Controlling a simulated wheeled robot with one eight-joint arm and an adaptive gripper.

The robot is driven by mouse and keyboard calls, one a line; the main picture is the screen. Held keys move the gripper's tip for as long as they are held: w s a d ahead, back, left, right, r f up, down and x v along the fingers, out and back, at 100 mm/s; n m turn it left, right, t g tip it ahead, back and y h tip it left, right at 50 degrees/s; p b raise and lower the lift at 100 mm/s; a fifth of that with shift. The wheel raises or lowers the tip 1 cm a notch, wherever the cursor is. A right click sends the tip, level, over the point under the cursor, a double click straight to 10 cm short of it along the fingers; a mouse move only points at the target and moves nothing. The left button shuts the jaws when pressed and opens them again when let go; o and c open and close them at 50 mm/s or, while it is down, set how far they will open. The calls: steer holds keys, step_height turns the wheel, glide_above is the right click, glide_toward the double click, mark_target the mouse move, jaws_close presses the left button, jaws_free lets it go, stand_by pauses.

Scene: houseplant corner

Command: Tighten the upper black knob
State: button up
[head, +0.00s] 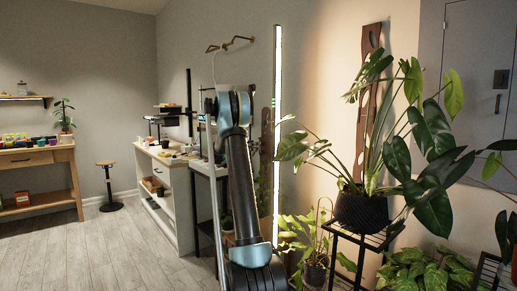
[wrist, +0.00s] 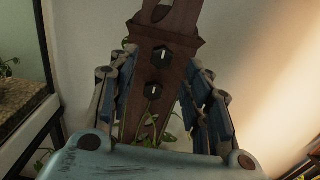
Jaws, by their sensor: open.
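In the wrist view, a dark brown wooden post carries two black knobs, one above the other. The upper black knob (wrist: 161,57) has a pale pointer mark on its face. The lower black knob (wrist: 153,91) sits just below it and has a similar mark. My gripper (wrist: 160,73) is open, with its blue-grey fingers on either side of the post in the picture. Nothing is between the fingers in their grip, and the knobs look apart from them. In the head view my arm hides the gripper, and I cannot make out the knobs.
Green leaves show behind the post's lower part. A glass tank with gravel (wrist: 18,100) stands at left in the wrist view. In the head view a lit vertical lamp (head: 278,120) stands close to my arm, and a potted plant (head: 361,209) on a black stand is at right.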

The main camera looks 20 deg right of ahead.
mark_target(262, 144)
steer(key=shift+x, duration=2.25)
